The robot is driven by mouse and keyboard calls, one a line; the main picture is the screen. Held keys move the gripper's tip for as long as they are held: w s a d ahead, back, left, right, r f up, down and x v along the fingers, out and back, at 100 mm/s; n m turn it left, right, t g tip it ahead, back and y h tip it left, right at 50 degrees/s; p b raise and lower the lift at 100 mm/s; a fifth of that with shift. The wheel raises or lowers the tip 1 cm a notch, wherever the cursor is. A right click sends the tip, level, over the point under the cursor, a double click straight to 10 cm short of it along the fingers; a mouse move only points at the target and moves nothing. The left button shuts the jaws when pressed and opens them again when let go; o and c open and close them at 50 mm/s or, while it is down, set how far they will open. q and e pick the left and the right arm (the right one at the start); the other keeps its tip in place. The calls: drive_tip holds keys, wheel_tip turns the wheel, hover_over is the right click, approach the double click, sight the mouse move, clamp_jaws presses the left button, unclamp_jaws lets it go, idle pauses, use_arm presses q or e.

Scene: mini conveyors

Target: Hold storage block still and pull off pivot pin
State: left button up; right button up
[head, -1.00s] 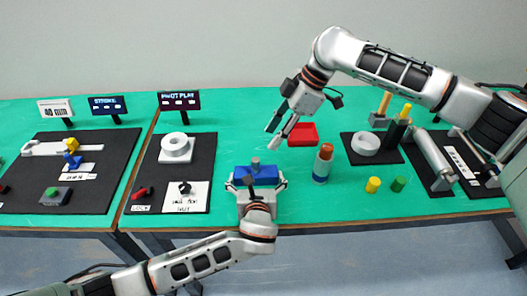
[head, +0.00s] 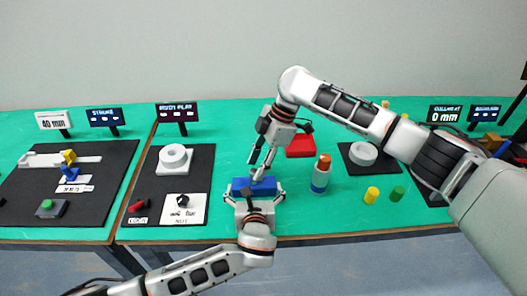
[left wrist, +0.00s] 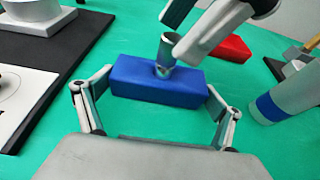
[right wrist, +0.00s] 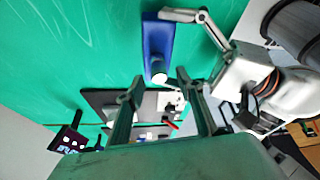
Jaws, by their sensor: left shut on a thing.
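The blue storage block (head: 243,184) lies on the green table near its front edge. My left gripper (left wrist: 158,86) is shut on it, with a finger at each end of the block. The grey pivot pin (left wrist: 167,50) stands upright in the middle of the block's top. My right gripper (head: 257,168) is just above the block, pointing down at the pin. In the right wrist view its fingers (right wrist: 158,80) are apart, with the pin's pale round end (right wrist: 158,78) showing between them. I cannot tell whether either finger touches the pin.
Yellow (head: 371,195) and green (head: 397,193) cylinders stand farther right. A black mat with a white ring (head: 174,157) lies to the left.

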sight(254, 171)
use_arm(q)
drive_tip(key=shift+s+a+f, duration=0.1)
drive_tip(key=shift+s+f, duration=0.05)
drive_tip(key=shift+f, duration=0.25)
use_arm(e)
drive_tip(key=shift+x, duration=1.6)
clamp_jaws()
drive_tip(key=shift+r, duration=3.1)
use_arm(q)
drive_tip(key=o, duration=0.9)
drive_tip(key=shift+c, duration=0.2)
drive_tip(key=shift+r, duration=0.15)
